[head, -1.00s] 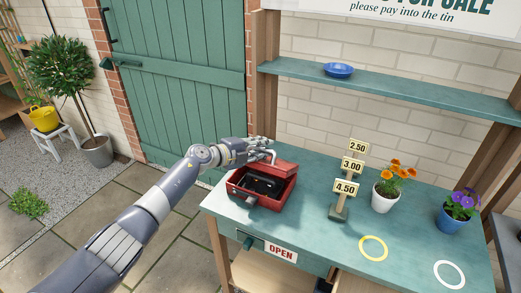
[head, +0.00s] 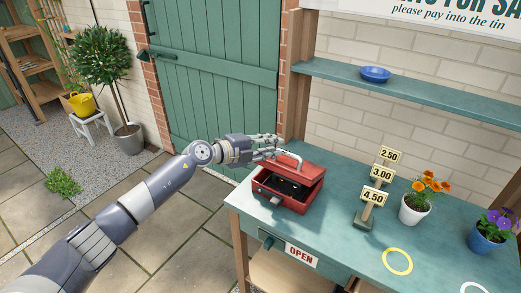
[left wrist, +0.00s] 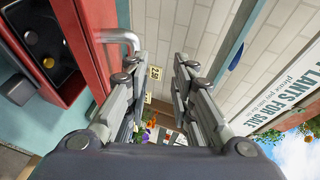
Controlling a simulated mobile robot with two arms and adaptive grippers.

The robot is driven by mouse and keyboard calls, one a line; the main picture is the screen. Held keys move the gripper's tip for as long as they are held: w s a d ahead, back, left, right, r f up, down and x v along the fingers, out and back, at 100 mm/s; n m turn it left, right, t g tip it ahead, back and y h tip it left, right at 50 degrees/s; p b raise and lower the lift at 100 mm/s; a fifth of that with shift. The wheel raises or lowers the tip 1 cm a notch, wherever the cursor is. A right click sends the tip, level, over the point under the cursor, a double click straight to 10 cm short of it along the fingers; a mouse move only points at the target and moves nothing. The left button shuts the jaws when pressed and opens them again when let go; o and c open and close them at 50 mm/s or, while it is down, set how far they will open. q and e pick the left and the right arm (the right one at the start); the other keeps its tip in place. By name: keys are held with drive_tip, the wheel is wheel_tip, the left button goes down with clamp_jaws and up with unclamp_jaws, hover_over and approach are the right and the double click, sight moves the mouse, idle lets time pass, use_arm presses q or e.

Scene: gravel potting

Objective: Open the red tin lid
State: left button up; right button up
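The red tin (head: 282,203) stands on the green table, its dark inside showing at the front. Its red lid (head: 306,171) is raised and tilted up at the back, with a pale curved handle (head: 292,156) on it. My left gripper (head: 278,147) is beside and above the handle, fingers pointing right. In the left wrist view its fingers (left wrist: 155,75) are apart with nothing between them. The handle (left wrist: 122,37) shows outside them, close to the left finger; I cannot tell whether they touch. Small round pieces lie in the tin's dark tray (left wrist: 47,38). My right gripper is not in view.
Price signs (head: 377,184), a white pot of orange flowers (head: 414,210) and a blue pot (head: 484,239) stand right of the tin. A yellow ring (head: 397,262) lies in front. A shelf (head: 430,97) with a blue bowl (head: 375,74) is above.

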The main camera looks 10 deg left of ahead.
use_arm(q)
drive_tip(key=shift+f+v, duration=0.15)
drive_tip(key=shift+v, duration=0.8)
drive_tip(key=shift+f+v, duration=0.2)
drive_tip(key=shift+v, duration=0.7)
drive_tip(key=shift+s+r, duration=0.1)
drive_tip(key=shift+s, duration=0.2)
drive_tip(key=shift+d, duration=0.1)
